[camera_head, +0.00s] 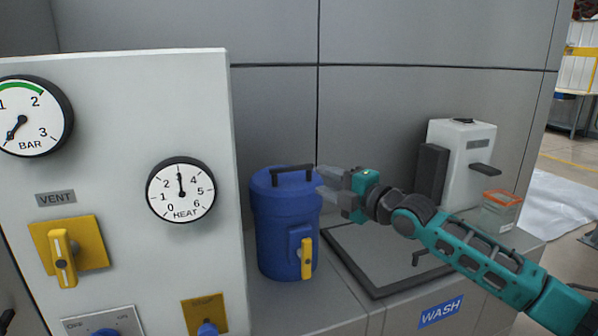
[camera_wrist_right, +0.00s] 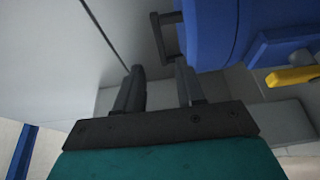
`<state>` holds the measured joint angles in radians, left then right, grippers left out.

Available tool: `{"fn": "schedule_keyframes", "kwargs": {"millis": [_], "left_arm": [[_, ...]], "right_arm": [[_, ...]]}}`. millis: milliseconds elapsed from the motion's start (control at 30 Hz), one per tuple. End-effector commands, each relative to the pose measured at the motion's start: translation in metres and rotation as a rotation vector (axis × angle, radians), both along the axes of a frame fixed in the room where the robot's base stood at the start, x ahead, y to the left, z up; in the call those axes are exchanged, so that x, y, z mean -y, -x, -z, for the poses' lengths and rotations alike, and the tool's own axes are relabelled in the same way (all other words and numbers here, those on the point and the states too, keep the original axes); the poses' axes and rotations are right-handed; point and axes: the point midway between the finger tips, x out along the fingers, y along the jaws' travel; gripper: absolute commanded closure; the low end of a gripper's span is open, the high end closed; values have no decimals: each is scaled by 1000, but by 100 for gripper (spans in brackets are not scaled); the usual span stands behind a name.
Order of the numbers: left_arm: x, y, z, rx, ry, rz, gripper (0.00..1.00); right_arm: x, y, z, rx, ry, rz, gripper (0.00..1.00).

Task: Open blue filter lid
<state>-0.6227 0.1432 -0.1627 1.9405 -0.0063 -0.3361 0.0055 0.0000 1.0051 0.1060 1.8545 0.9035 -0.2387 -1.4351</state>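The blue filter (camera_head: 284,235) is an upright blue canister on the counter, with its blue lid (camera_head: 272,181) on top. A dark bar handle (camera_head: 292,169) stands on the lid. It also shows in the right wrist view, where the handle (camera_wrist_right: 166,38) lies beyond the fingertips. A yellow lever (camera_head: 306,258) is on the canister's front. My right gripper (camera_head: 328,186) is just right of the lid. In the right wrist view the right gripper (camera_wrist_right: 158,72) has its fingers apart with nothing between them.
A panel with gauges (camera_head: 181,190) and yellow switches stands left of the filter. A square dark-rimmed hatch (camera_head: 385,248) lies to the right, above the WASH label. A white machine (camera_head: 460,160) and a small orange-topped box (camera_head: 500,208) stand at the back right. A grey wall is behind.

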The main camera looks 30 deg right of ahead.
Motion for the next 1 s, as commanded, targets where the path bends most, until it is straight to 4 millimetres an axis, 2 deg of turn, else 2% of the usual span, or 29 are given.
{"fn": "schedule_keyframes", "kwargs": {"millis": [600, 800, 1000], "left_arm": [[0, -1, -5, 1, 0, 0, 100], [0, 0, -5, 0, 0, 0, 100], [0, 2, -4, -4, 1, 0, 100]], "right_arm": [[-11, -69, -1, 1, -2, 0, 62], [-14, -83, 0, -1, 0, -1, 62], [-15, -86, 0, -2, 0, -2, 62]]}}
